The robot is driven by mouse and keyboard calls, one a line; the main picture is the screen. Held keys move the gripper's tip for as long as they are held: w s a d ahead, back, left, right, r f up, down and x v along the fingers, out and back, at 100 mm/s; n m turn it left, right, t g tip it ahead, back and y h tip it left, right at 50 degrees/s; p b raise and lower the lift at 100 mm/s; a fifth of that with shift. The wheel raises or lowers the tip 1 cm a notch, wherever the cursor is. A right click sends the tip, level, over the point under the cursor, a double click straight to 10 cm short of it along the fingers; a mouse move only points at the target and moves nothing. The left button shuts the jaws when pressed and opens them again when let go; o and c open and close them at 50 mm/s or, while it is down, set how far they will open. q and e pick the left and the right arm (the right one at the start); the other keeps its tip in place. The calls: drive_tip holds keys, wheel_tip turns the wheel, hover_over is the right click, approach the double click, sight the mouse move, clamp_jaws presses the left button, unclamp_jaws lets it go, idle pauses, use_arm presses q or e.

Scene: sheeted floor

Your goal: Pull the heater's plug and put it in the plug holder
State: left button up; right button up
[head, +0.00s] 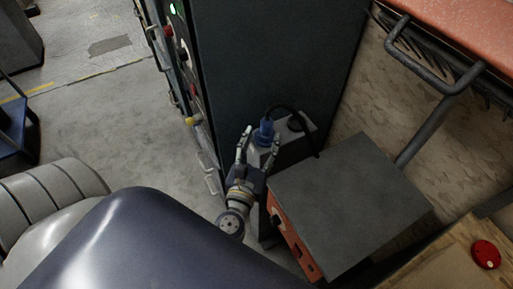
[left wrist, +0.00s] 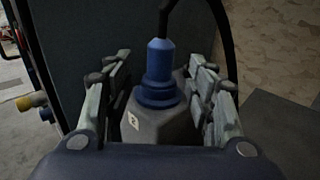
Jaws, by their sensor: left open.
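The heater's plug (head: 264,131) is blue with a black cable leaving its top. It stands upright in a grey socket box (head: 291,151) beside the dark cabinet. In the left wrist view the plug (left wrist: 160,75) sits between my fingers, with its collar against the grey box. My left gripper (head: 259,143) is open around the plug, and gaps show on both sides. The heater (head: 350,195) is a box with a dark grey top and an orange side, just right of my gripper. I cannot pick out the plug holder for certain. My right gripper is not in view.
A tall dark cabinet (head: 270,55) stands directly behind the plug, with knobs and handles on its left side. A metal tube frame (head: 430,130) rises behind the heater. A wooden surface with a red button (head: 486,254) is at the lower right.

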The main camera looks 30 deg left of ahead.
sight(267, 115)
use_arm(q)
drive_tip(key=p+x, duration=0.1)
drive_tip(key=x, duration=0.4)
drive_tip(key=shift+w, duration=0.4)
drive_tip(key=c, duration=1.1)
drive_tip(key=shift+c, duration=0.2)
drive_tip(key=shift+r+p, duration=0.15)
drive_tip(key=shift+p, duration=0.2)
drive_tip(key=shift+r+p, duration=2.3)
drive_tip(key=shift+r, duration=0.15)
drive_tip(key=shift+r+p, duration=1.9)
drive_tip(key=shift+p, duration=0.15)
